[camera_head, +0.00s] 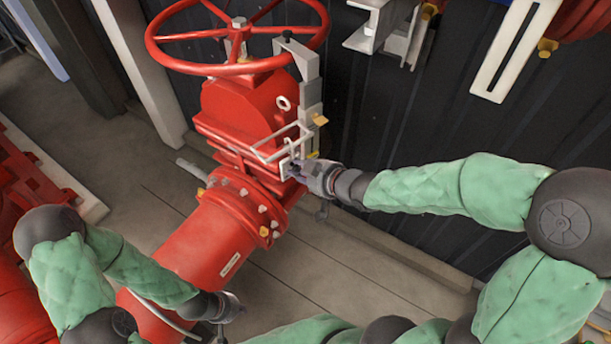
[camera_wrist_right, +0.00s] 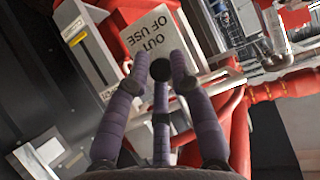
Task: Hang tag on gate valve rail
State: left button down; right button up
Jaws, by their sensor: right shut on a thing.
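The red gate valve (camera_head: 245,105) stands in the upper left middle of the head view. A thin pale rail (camera_head: 268,156) sticks out from its side. My right gripper (camera_head: 298,172) is beside the rail, shut on a small white tag (camera_head: 286,168). In the right wrist view the tag (camera_wrist_right: 150,32) reads "OUT OF USE" upside down, at the tips of my right gripper's purple fingers (camera_wrist_right: 162,68). The tag's upper end is close to the rail; I cannot tell whether it is hooked on. My left gripper (camera_head: 232,306) is low, near the red pipe, its fingers too small to read.
The red handwheel (camera_head: 237,38) is above the valve. A grey bracket (camera_head: 308,90) stands upright beside the rail. A red flanged pipe (camera_head: 205,245) runs down to the lower left. A dark corrugated wall (camera_head: 420,115) is behind, and the wooden floor is open below.

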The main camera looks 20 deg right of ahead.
jog(key=shift+w+a, duration=0.15)
jog(key=shift+w, duration=0.2)
jog(key=shift+f+b, duration=1.1)
jog(key=shift+f, duration=0.1)
jog(key=o, duration=0.9)
jog(key=shift+s, duration=0.1)
jog(key=shift+v, duration=6)
